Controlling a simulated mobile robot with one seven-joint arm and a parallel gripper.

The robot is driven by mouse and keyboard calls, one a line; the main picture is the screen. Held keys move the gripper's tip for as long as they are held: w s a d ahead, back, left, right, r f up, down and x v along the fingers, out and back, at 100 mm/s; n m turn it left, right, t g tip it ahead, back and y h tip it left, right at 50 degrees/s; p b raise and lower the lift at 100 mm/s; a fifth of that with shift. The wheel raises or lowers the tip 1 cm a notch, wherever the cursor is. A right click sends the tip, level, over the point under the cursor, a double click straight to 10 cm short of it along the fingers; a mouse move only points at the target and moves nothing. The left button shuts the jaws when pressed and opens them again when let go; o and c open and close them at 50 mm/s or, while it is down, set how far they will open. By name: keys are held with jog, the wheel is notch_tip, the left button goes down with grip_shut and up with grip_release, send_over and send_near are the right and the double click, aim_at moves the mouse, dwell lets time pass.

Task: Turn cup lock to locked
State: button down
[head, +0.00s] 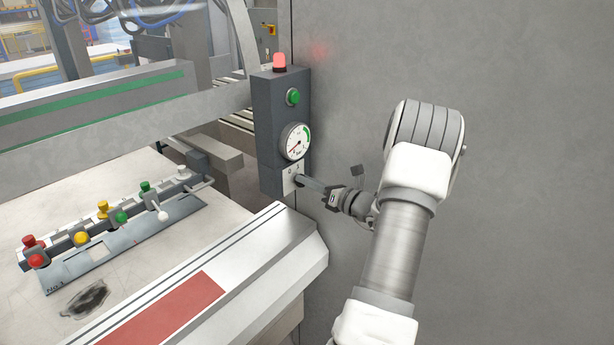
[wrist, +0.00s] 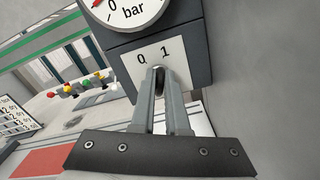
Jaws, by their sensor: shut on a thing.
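The cup lock (wrist: 159,82) is a small dark knob on a white plate (wrist: 178,56) marked 0 and 1, low on the front of a dark grey control box. The same plate (head: 288,184) shows in the head view, below the gauge. My gripper (head: 301,181) reaches in from the right and its fingers meet the plate. In the wrist view my gripper (wrist: 160,75) is shut on the cup lock, just below the marks 0 and 1. The fingers hide most of the knob, so I cannot tell which mark it points to.
The control box (head: 268,125) also carries a pressure gauge (head: 295,142), a green button (head: 293,97) and a red lamp (head: 279,62). A grey wall (head: 540,200) stands close at the right. A machine bed with a row of coloured knobs (head: 120,216) lies at the left.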

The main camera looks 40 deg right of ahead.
jog(key=shift+m+p, duration=0.3)
jog(key=shift+m, duration=0.3)
jog(key=c, duration=0.9)
grip_release()
jog(key=shift+s, duration=0.1)
jog(key=s+b, duration=0.1)
jog(key=s, duration=0.4)
jog(key=s+d, duration=0.1)
jog(key=s, duration=0.5)
jog(key=s+b, duration=0.1)
jog(key=s, duration=0.5)
jog(key=shift+s+d+b, duration=0.1)
jog(key=shift+d+b, duration=0.15)
jog(key=shift+b, duration=0.05)
